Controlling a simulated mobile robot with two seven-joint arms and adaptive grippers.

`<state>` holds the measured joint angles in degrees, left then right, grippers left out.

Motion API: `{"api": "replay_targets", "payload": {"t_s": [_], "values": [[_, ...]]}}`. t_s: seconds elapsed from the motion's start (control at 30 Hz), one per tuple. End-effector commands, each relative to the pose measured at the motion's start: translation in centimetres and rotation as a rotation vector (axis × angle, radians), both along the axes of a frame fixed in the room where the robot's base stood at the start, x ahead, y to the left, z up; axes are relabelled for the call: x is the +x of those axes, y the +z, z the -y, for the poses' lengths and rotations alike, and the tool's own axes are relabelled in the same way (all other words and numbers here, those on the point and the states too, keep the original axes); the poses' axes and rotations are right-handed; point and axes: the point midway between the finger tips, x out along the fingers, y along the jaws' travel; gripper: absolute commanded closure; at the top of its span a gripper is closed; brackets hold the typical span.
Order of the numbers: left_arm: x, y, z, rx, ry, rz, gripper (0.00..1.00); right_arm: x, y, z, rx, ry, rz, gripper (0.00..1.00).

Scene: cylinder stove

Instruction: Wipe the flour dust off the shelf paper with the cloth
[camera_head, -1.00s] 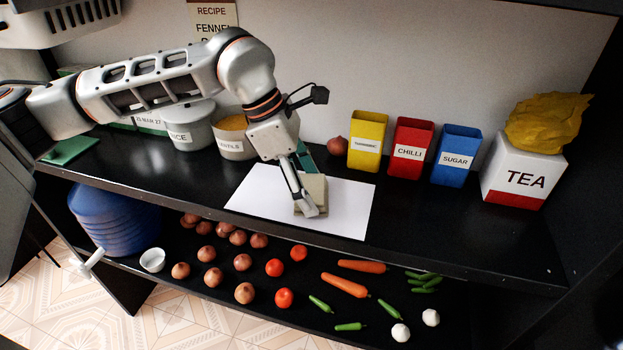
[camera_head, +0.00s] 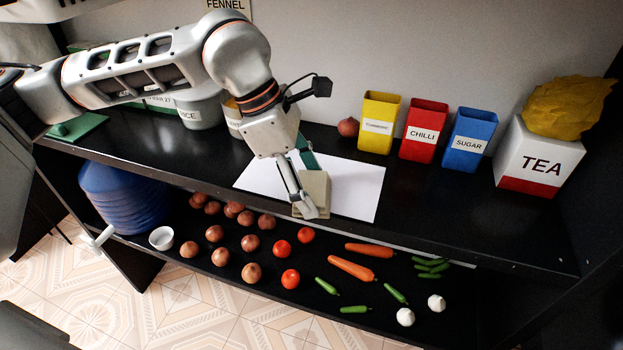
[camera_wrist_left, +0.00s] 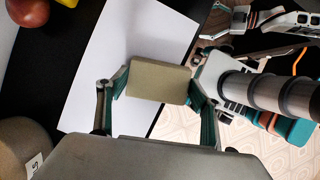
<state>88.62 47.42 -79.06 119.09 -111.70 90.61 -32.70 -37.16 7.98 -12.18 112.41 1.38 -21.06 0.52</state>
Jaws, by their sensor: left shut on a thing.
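The white shelf paper (camera_head: 352,188) lies flat on the black upper shelf, and it also fills much of the left wrist view (camera_wrist_left: 105,75). My left gripper (camera_head: 308,196) is over the paper's front part. It is shut on the cloth, a beige folded block (camera_head: 316,187), seen between both fingers in the left wrist view (camera_wrist_left: 158,82). The cloth overlaps the paper's front edge; whether it presses on the paper is hard to tell. The gripper and cloth hide part of the paper. I cannot make out flour dust. My right gripper does not show in the head view.
Behind the paper stand an onion (camera_head: 348,127) and yellow (camera_head: 379,122), red (camera_head: 423,130) and blue (camera_head: 469,140) canisters. A tea box (camera_head: 530,160) is at right. Pots stand at left.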

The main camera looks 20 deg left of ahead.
Motion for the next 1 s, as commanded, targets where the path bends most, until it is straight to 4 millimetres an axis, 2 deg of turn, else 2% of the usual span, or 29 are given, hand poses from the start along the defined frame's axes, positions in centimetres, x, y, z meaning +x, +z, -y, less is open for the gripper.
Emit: {"api": "replay_targets", "payload": {"t_s": [0.27,0.9,1.0], "values": [[-0.3,-0.1,0.0,0.004,-0.002,-0.01,0.59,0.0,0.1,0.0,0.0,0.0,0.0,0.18],[-0.1,5.7,0.0,0.001,-0.001,-0.002,0.59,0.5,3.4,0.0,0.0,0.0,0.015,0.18],[-0.1,6.0,0.0,0.001,-0.001,-0.003,0.59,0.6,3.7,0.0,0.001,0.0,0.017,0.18]]}}
